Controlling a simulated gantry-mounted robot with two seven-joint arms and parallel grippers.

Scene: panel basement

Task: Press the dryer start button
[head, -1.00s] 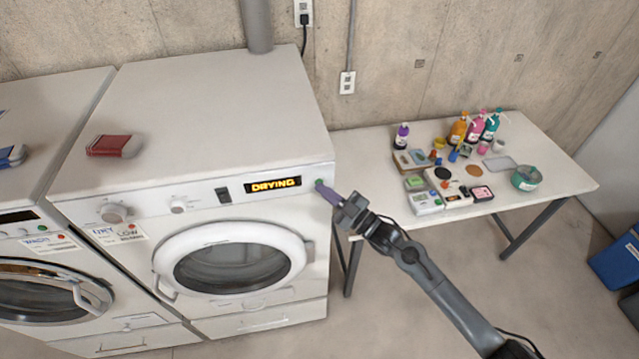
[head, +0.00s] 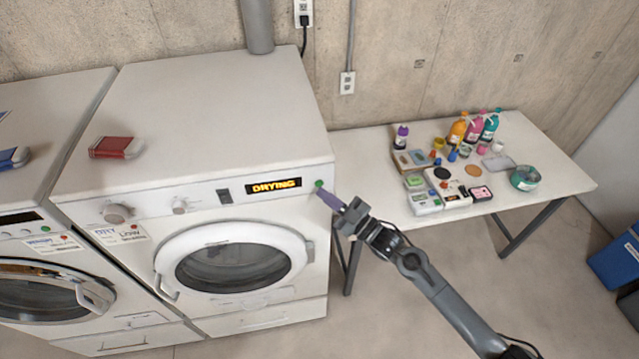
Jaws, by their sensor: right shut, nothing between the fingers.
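The dryer (head: 200,100) is the white front-loading machine in the middle left of the head view. Its display (head: 274,187) reads "DRYING" in lit yellow letters. The green start button (head: 319,184) is at the right end of the control panel. My right gripper (head: 327,196) is shut and empty, with its purple fingertips pointing up and left at the button. The tips are very close to the button, just below and right of it; I cannot tell whether they touch. My left gripper is not in view.
A washer (head: 50,255) stands left of the dryer. A red-and-white object (head: 112,147) lies on the dryer top. A white table (head: 545,165) with paint bottles and small items stands to the right. A blue bin (head: 618,262) is at the right edge. Open floor lies in front.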

